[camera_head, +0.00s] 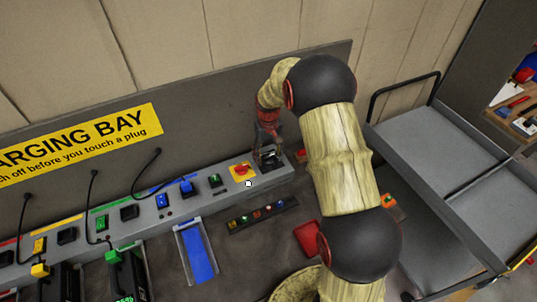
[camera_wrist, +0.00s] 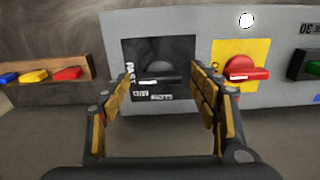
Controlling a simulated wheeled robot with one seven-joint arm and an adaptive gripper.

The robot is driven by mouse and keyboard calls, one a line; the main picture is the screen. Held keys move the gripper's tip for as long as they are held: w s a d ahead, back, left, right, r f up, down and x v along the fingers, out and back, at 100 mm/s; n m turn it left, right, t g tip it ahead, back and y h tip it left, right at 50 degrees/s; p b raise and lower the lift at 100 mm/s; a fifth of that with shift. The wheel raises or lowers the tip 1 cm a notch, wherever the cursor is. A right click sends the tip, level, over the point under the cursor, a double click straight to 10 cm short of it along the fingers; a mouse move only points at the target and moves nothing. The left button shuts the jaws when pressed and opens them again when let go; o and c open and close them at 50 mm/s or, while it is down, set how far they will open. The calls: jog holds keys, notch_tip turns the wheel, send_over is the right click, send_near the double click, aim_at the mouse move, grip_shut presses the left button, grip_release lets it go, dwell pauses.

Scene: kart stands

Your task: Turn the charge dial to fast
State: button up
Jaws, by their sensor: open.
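The charge dial (camera_wrist: 158,71) is a dark knob on a black square plate with pale lettering, part of which looks like "FAST", on the grey charging panel (camera_wrist: 200,20). The lettering is tilted and hard to read in full. A white mark shows on the knob's near edge; I cannot tell for certain which setting it marks. My gripper (camera_wrist: 162,80) is open, with one yellow-padded finger on each side of the knob in the wrist view. I see no clear contact. In the head view my gripper (camera_head: 267,156) is over the panel's right end and largely hides the dial.
A red switch on a yellow plate (camera_wrist: 246,68) sits close beside the right finger; the head view shows it too (camera_head: 242,171). A strip with coloured buttons (camera_head: 262,215) lies in front. Plugs and cables line the panel's left. A grey cart (camera_head: 440,150) stands at right.

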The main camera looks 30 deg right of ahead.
aim_at(268, 156)
notch_tip(268, 156, up, 12)
dwell(0.7)
dwell(0.4)
